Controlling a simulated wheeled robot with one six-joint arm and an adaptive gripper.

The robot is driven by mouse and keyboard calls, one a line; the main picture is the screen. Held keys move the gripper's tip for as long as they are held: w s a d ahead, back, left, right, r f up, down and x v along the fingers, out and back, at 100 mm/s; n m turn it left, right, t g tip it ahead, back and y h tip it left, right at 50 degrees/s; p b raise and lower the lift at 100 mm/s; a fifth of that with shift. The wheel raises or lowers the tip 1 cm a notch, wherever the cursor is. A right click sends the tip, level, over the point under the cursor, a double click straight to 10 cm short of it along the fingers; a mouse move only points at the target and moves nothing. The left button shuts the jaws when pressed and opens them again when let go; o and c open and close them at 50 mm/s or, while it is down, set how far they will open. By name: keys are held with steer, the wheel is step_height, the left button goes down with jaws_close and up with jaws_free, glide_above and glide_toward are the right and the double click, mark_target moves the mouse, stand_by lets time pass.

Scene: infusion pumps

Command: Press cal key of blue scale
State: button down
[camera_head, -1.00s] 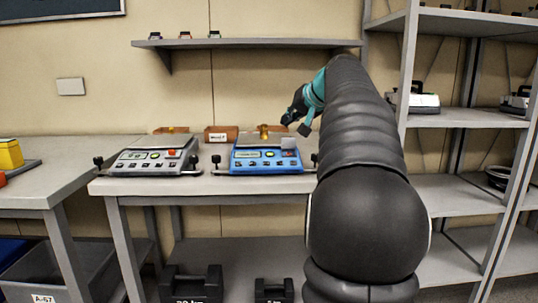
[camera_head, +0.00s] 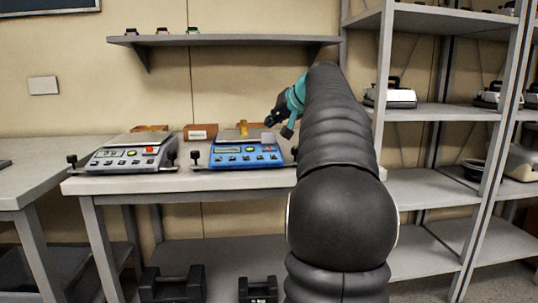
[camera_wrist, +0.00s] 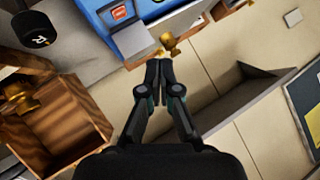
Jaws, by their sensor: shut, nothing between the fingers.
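The blue scale (camera_head: 245,154) stands on the table, with a display and a row of keys on its front panel and a brass weight (camera_head: 243,128) on top. Its keys are too small to read in the head view. My gripper (camera_head: 277,120) hangs above the scale's right rear side, shut and empty, apart from the keys. In the wrist view my gripper (camera_wrist: 159,66) has its fingertips together near the brass weight (camera_wrist: 169,42).
A grey scale (camera_head: 125,156) stands left of the blue one. A brown box (camera_head: 200,133) sits behind them on the table. A wall shelf (camera_head: 225,41) hangs above. A metal rack (camera_head: 440,113) stands to the right. In the wrist view an open wooden box (camera_wrist: 60,125) is at left.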

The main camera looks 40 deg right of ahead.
mark_target(265, 146)
steer(key=shift+w+d+f+b, duration=0.2)
steer(key=shift+f+b, duration=0.3)
steer(key=shift+f, duration=0.4)
steer(key=shift+w+d+f+b, duration=0.1)
steer(key=shift+w+f+b, duration=0.1)
steer(key=shift+f+b, duration=0.5)
steer(key=shift+w+d+f+b, duration=0.1)
steer(key=shift+w+f+b, duration=0.15)
steer(key=shift+f, duration=0.8)
steer(key=shift+f+b, duration=0.35)
steer(key=shift+f, duration=0.05)
steer(key=shift+w+d+f, duration=0.1)
steer(key=shift+w+f, duration=0.05)
steer(key=shift+f, duration=0.3)
steer(key=shift+r, duration=0.1)
steer(key=shift+r+p, duration=0.35)
steer(key=shift+r, duration=0.35)
steer(key=shift+s+r, duration=0.15)
steer(key=shift+s, duration=0.05)
steer(key=shift+s+a+r+p, duration=0.2)
steer(key=shift+r+p, duration=0.4)
steer(key=shift+r, duration=0.2)
steer(key=shift+s+a+r+p, duration=0.1)
steer(key=shift+s+r+p, duration=0.05)
steer(key=shift+r+p, duration=0.5)
steer(key=shift+s+a+r+p, duration=0.2)
steer(key=shift+r+p, duration=0.3)
steer(key=shift+r, duration=0.4)
